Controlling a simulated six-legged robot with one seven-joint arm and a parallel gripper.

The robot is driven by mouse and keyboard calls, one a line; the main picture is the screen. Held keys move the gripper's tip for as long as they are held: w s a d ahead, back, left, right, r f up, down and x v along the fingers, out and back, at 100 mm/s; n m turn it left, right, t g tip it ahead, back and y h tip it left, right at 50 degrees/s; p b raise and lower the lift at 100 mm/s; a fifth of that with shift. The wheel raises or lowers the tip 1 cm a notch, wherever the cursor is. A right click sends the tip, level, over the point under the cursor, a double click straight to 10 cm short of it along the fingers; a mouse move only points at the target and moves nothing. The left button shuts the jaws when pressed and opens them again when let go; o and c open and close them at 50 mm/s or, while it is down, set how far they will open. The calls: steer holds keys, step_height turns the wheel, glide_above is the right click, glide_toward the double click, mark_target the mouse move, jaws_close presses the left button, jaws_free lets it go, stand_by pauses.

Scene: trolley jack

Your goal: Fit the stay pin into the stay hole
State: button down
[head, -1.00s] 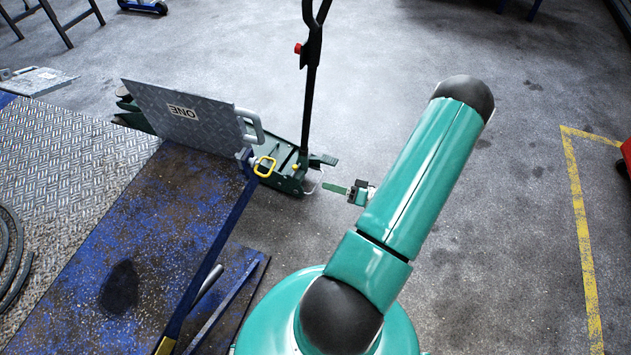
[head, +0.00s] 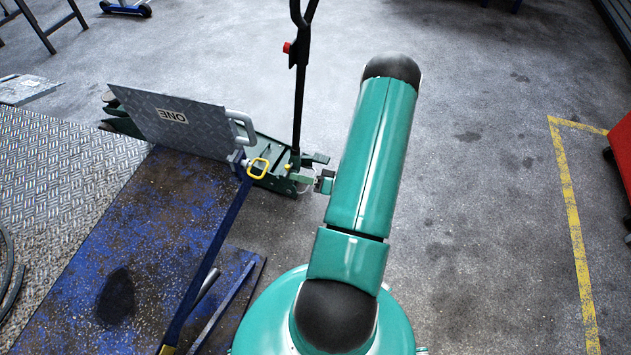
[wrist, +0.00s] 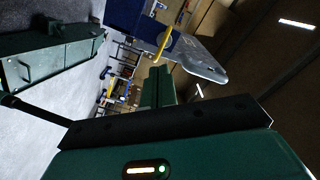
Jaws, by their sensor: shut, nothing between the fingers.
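A yellow loop handle (head: 258,168), which looks like the stay pin's, stands at the upper end of the blue bar (head: 216,226), beside the trolley jack. It also shows in the wrist view (wrist: 163,42), beyond my fingers. I cannot tell whether its shank sits in anything, and I cannot make out the stay hole. My gripper (head: 305,180) is shut and empty, to the right of the yellow handle and apart from it, near the jack's end. In the wrist view its green fingers (wrist: 158,86) are together, below the yellow handle.
The green trolley jack (head: 274,158) has an upright black handle (head: 299,100). A grey plate marked ONE (head: 165,120) stands on edge to its left. A blue ramp (head: 150,240) fills the lower left. The floor on the right is clear up to a yellow line (head: 568,200).

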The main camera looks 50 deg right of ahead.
steer(key=x, duration=0.7)
steer(key=shift+w+a, duration=0.2)
steer(key=shift+w, duration=0.3)
stand_by(0.6)
steer(key=v, duration=1.6)
steer(key=shift+s, duration=0.3)
steer(key=shift+d+r, duration=0.1)
